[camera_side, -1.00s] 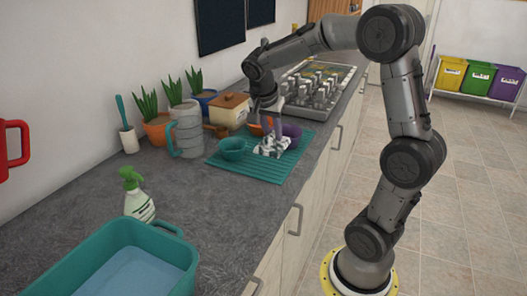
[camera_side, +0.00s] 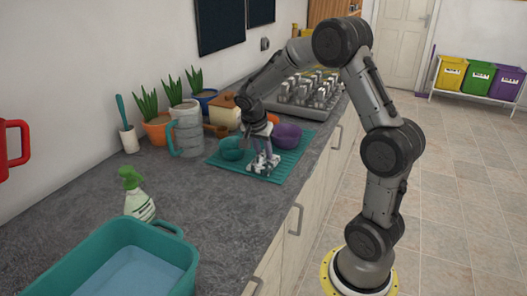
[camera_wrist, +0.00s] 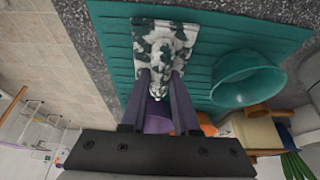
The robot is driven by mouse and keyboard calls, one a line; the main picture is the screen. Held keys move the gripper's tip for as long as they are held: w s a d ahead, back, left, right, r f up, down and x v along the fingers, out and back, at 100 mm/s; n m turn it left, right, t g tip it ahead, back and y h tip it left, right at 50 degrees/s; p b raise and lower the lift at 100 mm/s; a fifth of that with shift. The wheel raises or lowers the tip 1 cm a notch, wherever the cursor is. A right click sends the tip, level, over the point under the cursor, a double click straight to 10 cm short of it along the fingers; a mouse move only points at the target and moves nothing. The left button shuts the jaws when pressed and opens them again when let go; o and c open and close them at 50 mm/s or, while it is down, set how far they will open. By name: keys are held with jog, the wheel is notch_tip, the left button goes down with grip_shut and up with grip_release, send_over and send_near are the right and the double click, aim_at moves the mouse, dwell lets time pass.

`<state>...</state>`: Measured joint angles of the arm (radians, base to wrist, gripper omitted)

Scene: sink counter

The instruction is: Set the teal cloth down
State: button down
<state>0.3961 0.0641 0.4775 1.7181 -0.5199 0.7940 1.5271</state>
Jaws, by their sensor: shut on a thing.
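The cloth (camera_side: 258,168) is crumpled, white with dark teal-green blotches. It also shows in the wrist view (camera_wrist: 163,42) beyond the fingertips. My gripper (camera_side: 266,158) points down over the near part of the ribbed teal mat (camera_side: 286,172). Its two purple-grey fingers (camera_wrist: 161,88) are shut on the bunched part of the cloth. The cloth is at the mat's surface or just above it; I cannot tell whether it bears on the mat. Part of the cloth is hidden between the fingers.
A teal bowl (camera_side: 232,149) stands on the mat left of the cloth, and a purple bowl (camera_side: 288,135) behind it to the right. A grey jug (camera_side: 186,132), plants and a spray bottle (camera_side: 136,192) stand leftward. Bare counter (camera_side: 210,205) lies in front of the mat.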

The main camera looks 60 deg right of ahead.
jog(key=shift+f, duration=0.1)
jog(key=c, duration=0.7)
grip_release()
jog(key=shift+o, duration=0.2)
jog(key=s+a+r+n+t+y, duration=0.1)
jog(key=s+a+r+n, duration=0.1)
jog(key=a+r, duration=0.4)
jog(key=s+a+r+n+t, duration=0.1)
jog(key=s+a+r+n, duration=0.15)
jog(key=a+r, duration=0.4)
jog(key=s+a+f+n+t+y, duration=0.1)
jog(key=s+a+n+t+y, duration=0.2)
jog(key=s+a+n, duration=0.7)
jog(key=shift+s+a+f+n+t+y, duration=0.2)
jog(key=shift+s+n+t+y, duration=0.1)
jog(key=shift+s+n, duration=1.5)
